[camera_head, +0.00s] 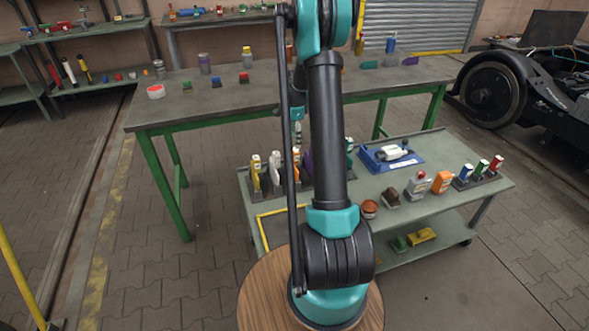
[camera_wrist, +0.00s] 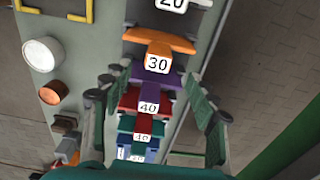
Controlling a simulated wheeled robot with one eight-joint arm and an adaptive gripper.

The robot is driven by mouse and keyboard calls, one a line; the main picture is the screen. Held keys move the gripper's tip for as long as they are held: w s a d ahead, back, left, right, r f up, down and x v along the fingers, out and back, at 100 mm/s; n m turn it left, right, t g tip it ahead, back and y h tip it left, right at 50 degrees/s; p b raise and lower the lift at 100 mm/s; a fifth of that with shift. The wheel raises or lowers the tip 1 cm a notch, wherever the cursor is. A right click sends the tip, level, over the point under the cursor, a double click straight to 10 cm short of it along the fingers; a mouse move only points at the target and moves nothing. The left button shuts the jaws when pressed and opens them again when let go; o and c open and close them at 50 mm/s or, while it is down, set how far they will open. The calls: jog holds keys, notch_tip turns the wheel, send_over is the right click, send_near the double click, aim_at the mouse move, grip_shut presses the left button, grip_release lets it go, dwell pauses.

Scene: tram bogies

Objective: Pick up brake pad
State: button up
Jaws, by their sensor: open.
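I cannot tell for sure which item is the brake pad. A row of numbered, coloured pieces stands in a rack on the cart, below my gripper (camera_wrist: 148,90) in the wrist view. They include an orange piece marked 30 (camera_wrist: 158,52), a purple piece (camera_wrist: 155,80) and a red piece (camera_wrist: 130,100); teal and blue ones are lower down. My gripper is open, with its two green fingers on either side of the row and nothing visibly held. In the head view my arm hides part of this row; a yellow piece (camera_head: 256,172) shows at its left end.
A long workbench (camera_head: 215,98) stands behind. A wheeled bogie (camera_head: 490,90) is at right.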

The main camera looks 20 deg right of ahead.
aim_at(295, 150)
notch_tip(295, 150, down, 8)
jog(key=shift+s+a+f, duration=0.1)
jog(key=shift+a+f, duration=0.05)
jog(key=shift+f, duration=0.05)
dwell(0.3)
grip_shut()
dwell(0.4)
